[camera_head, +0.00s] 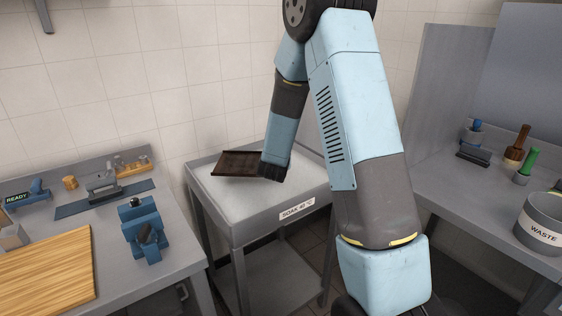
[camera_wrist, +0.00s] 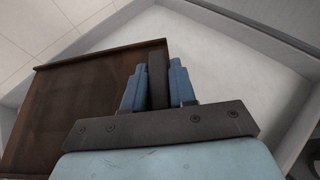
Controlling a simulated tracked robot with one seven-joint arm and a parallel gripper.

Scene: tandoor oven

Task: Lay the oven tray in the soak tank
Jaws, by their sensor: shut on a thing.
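The oven tray (camera_head: 235,164) is a flat, dark brown sheet with a low rim. It is at the soak tank (camera_head: 294,212), a grey stand with a pale top and a soak label on its front. My gripper (camera_head: 273,173) is at the tray's right side, over the tank. In the wrist view my gripper (camera_wrist: 158,82) has its blue fingers close together on the edge of the brown tray (camera_wrist: 85,105). Whether the tray touches the tank's pale surface or hangs just above it I cannot tell. The tank's pale inside (camera_wrist: 240,60) shows to the right.
On the left bench are a wooden board (camera_head: 45,272), a blue vise (camera_head: 145,232) and small tools. On the right bench stand a waste bin (camera_head: 541,222), a wooden mallet (camera_head: 517,145) and a green-handled brush (camera_head: 527,164). Tiled walls rise behind the tank.

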